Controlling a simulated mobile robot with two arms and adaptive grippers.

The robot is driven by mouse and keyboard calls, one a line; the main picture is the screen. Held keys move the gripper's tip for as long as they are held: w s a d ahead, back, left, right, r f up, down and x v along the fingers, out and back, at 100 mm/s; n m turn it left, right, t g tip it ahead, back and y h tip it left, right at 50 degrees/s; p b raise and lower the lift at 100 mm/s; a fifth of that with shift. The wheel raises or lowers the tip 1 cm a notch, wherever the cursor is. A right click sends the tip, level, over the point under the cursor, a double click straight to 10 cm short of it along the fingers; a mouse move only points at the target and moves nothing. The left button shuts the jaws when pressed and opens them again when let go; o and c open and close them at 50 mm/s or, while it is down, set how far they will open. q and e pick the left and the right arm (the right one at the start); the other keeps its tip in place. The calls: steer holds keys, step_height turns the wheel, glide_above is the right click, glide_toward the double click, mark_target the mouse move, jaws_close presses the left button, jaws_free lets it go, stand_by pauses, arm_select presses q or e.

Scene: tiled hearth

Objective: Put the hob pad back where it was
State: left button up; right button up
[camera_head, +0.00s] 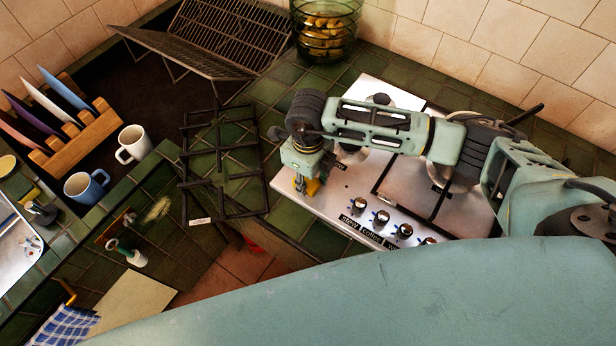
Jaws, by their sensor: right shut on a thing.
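My right gripper (308,187) reaches in from the right and points down at the left front edge of the steel hob (310,205). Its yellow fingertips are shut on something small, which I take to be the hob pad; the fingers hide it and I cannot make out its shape. A black pan support (224,147) lies on the green tiled worktop left of the hob, apart from the gripper. Another pan support is on the hob, partly behind my right arm. My left gripper is not in view.
A black dish rack (205,45) and a green glass jar (325,30) stand at the back. A white mug (134,144), a blue mug (86,186) and a wooden plate rack (75,140) are at left. Knobs (381,218) line the hob's front.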

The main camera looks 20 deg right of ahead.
mark_target(308, 181)
steer(key=o, duration=1)
steer(key=shift+f, duration=0.1)
steer(key=shift+r+b, duration=1.6)
steer(key=shift+r, duration=4.6)
